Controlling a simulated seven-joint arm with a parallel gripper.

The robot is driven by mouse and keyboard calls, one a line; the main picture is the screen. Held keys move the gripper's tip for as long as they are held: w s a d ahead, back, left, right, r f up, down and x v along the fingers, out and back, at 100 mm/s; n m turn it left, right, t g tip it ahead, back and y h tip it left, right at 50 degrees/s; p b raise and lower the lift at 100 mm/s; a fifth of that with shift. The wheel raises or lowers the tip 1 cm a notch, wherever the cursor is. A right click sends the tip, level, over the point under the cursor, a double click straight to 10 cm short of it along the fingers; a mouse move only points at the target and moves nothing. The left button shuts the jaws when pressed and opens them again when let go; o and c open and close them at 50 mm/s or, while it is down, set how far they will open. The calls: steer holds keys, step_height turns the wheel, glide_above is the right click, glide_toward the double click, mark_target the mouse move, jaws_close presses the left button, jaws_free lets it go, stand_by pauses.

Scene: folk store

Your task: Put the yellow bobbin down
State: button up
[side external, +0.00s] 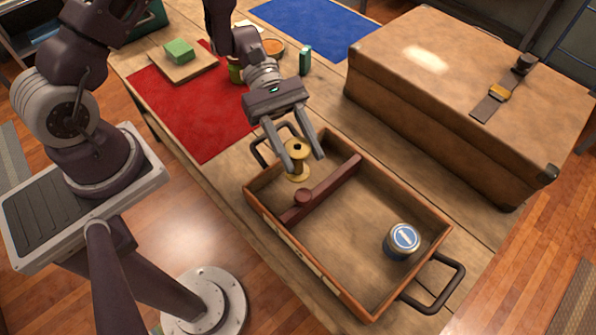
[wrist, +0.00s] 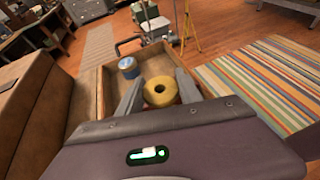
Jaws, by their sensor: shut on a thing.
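The yellow bobbin (side external: 297,160) is upright between the fingers of my gripper (side external: 303,161). The fingers are shut on its sides. It is in or just over the smaller compartment of the wooden tray (side external: 308,262), on the far-left side of the divider (side external: 337,184). I cannot tell whether its lower flange touches the tray floor. In the wrist view the bobbin (wrist: 160,92) shows its top and centre hole between the fingertips, and its base is hidden.
A blue-labelled tin (side external: 402,241) stands in the larger compartment. A big brown case (side external: 450,115) is behind the tray. A red mat (side external: 190,110), a green block (side external: 179,51) on a board, and a green tube (side external: 305,60) are farther back. Tray handles stick out at both ends.

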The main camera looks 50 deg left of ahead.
step_height(320, 180, down, 5)
steer(key=shift+f, duration=0.15)
steer(key=o, duration=1.3)
steer(key=shift+f, duration=0.15)
steer(key=shift+o, duration=0.2)
